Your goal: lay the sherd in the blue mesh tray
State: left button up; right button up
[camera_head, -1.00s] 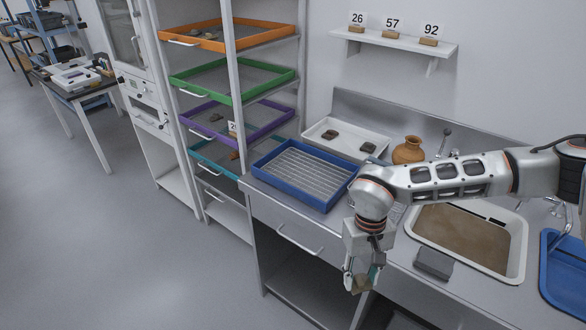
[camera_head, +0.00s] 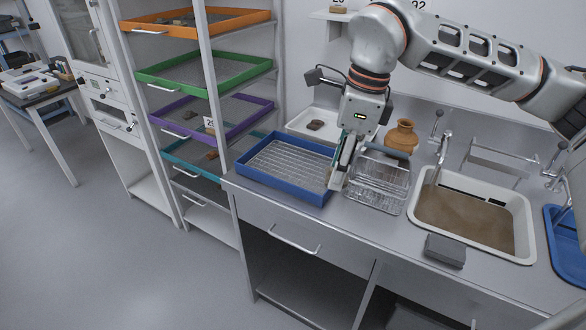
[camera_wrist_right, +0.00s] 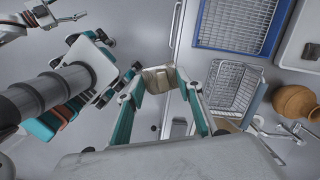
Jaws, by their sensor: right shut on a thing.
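My right gripper (camera_head: 338,184) is shut on the sherd, a tan, flat-faced piece. The sherd (camera_wrist_right: 159,78) shows between the fingertips in the wrist view; in the head view the fingers mostly hide it. The blue mesh tray (camera_head: 285,190) rests on the counter at its left end, with bare wire mesh inside. In the head view the gripper overlaps the tray's right front corner. In the wrist view the sherd is apart from the tray (camera_wrist_right: 225,47) and appears in front of the counter edge. Part of what looks like my left gripper (camera_wrist_right: 62,16) shows at the wrist view's top left, its jaws unclear.
A wire rack (camera_head: 378,183) stands right of the blue tray, close to the gripper. Behind are a white tray (camera_head: 300,128) with a dark sherd visible and an orange-brown jug (camera_head: 402,138). A sink (camera_head: 476,222) and grey block (camera_head: 445,250) are further right. Shelved trays stand left.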

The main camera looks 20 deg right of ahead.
aim_at(294, 167)
jog(key=i, duration=0.95)
